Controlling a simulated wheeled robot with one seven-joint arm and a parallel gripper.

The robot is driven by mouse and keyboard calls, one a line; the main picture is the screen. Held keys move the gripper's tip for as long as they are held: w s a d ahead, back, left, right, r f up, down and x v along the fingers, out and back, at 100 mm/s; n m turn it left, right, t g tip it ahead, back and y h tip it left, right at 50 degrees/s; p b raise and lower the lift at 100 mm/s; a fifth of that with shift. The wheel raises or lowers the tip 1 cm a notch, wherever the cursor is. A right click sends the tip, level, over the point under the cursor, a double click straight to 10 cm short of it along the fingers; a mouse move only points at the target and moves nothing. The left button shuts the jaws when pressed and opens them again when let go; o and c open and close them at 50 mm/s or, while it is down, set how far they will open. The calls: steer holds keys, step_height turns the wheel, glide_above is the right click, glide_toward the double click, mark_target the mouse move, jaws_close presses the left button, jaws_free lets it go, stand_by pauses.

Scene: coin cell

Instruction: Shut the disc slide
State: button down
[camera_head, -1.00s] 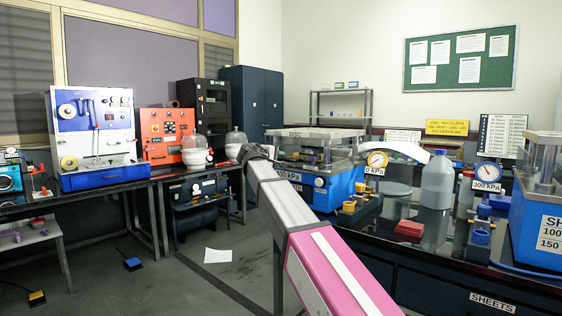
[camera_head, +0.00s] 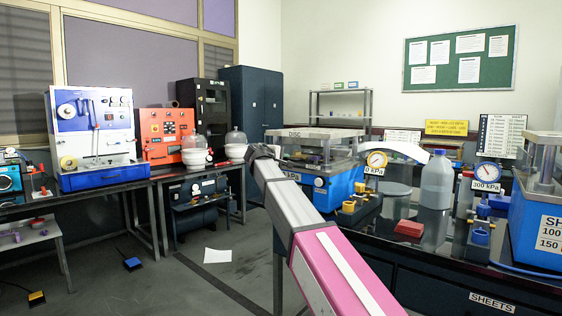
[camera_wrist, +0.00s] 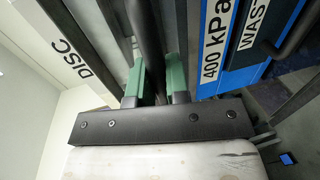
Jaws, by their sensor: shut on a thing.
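The disc press (camera_head: 315,142), blue and grey with a DISC label on its top edge, stands on the bench in the head view. In the wrist view its white DISC plate (camera_wrist: 62,45) is at the left and its blue front (camera_wrist: 235,75) with a 400 kPa label at the right. My gripper (camera_wrist: 156,84) has green fingertips shut on a dark bar (camera_wrist: 148,35), which looks like the slide's handle. In the head view my arm covers part of the press front, and the fingers and slide cannot be made out.
A pressure gauge (camera_head: 376,160) reading 0 kPa, a grey bottle (camera_head: 437,182) and a red block (camera_head: 409,228) stand right of the press. Another blue press (camera_head: 540,200) is at the far right.

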steer(key=shift+r+x, duration=0.25)
steer(key=shift+x, duration=0.95)
steer(key=shift+w, duration=0.1)
steer(key=c, duration=1.1)
jaws_free()
steer(key=shift+d, duration=0.1)
steer(key=v, duration=1)
steer(key=shift+s+a, duration=0.25)
steer(key=shift+s, duration=0.1)
